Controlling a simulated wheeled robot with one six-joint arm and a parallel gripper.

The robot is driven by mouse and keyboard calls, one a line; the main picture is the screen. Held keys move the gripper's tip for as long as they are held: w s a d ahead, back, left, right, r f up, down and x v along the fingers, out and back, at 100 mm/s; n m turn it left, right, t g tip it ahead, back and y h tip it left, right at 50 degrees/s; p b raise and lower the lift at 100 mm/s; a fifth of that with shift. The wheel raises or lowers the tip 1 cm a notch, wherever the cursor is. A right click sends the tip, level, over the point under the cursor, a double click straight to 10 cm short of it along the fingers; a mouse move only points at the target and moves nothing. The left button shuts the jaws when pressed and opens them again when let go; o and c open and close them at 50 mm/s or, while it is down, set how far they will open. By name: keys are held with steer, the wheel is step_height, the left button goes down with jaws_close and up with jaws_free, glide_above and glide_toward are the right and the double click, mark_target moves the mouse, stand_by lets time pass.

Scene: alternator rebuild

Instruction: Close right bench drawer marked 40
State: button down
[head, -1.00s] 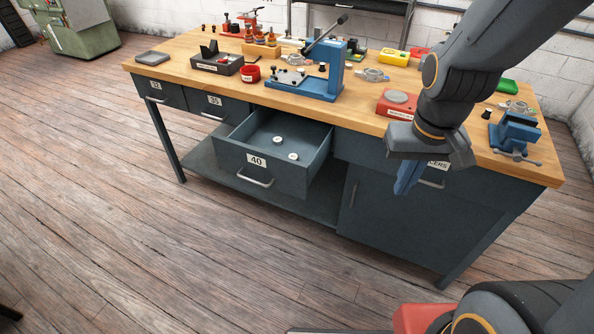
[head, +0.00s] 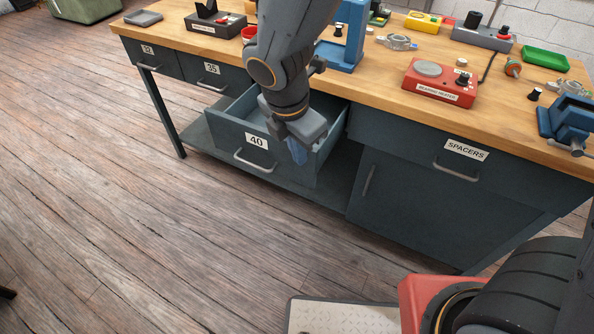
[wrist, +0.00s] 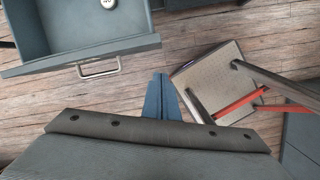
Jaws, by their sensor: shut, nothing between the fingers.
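The drawer marked 40 (head: 228,147) is pulled out from the bench, its front label and bar handle facing me in the head view. It also shows in the wrist view (wrist: 80,55) at upper left, with its handle and a small pale round part (wrist: 108,4) inside. My gripper (head: 298,152) is at the drawer's right front in the head view and hides part of its inside. In the wrist view its blue fingers (wrist: 161,98) are together and empty, to the right of the drawer front. Whether they touch the drawer cannot be told.
The drawer marked 35 (head: 210,82) and the SPACERS drawer (head: 420,150) are shut. A red bearing heater (head: 438,82) and a blue vise (head: 568,120) stand on the bench top. The floor (head: 150,240) before the drawers is clear.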

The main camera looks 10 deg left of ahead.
mark_target(296, 167)
steer(key=shift+w+a+f+n+b, duration=0.2)
steer(key=shift+w+f+n, duration=0.55)
steer(key=shift+f, duration=1.1)
steer(key=shift+w+a+f+n+b, duration=0.2)
steer(key=shift+w+f+n, duration=0.3)
steer(key=shift+w+f, duration=0.95)
steer(key=shift+w+a+f+n+b, duration=0.15)
steer(key=shift+w+f+n+b, duration=0.35)
steer(key=shift+f, duration=1.75)
steer(key=shift+s, duration=0.1)
steer(key=shift+p, duration=0.35)
